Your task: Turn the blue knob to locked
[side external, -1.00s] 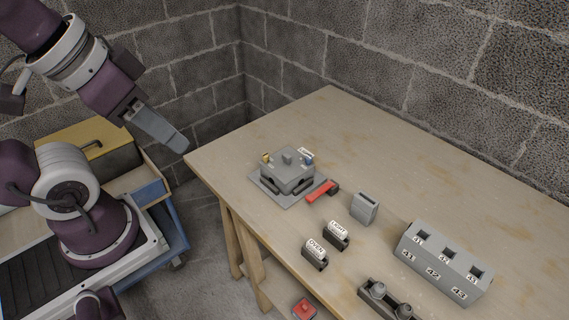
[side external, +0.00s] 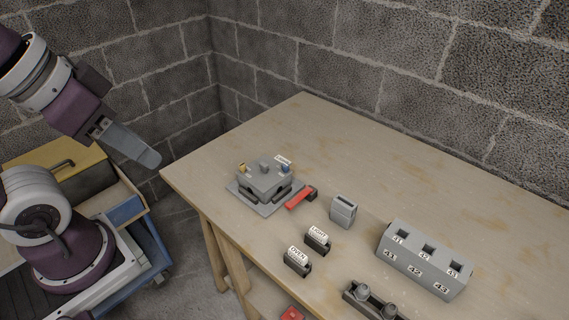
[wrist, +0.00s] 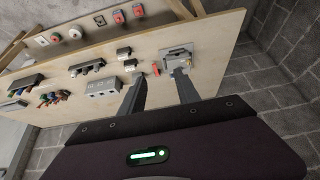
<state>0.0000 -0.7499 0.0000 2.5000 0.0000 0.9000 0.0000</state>
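The blue knob (side external: 285,168) is small and sits on the right side of a grey box-like fixture (side external: 264,180). A white label (side external: 283,159) stands just behind it; its text is too small to read. The knob's exact setting cannot be told. The fixture also shows in the wrist view (wrist: 177,54), beyond my fingers, with the blue knob not discernible. My gripper (side external: 150,158) is off the table's left corner, above and left of the fixture, touching nothing. In the wrist view its two fingers (wrist: 159,82) are spread apart with nothing between them.
A yellow knob (side external: 242,168) is on the fixture's left. A red-handled piece (side external: 300,198), a grey block (side external: 343,211), two labelled blocks (side external: 317,240) and a numbered grey socket block (side external: 424,260) stand nearby. The tabletop (side external: 330,140) behind them is clear.

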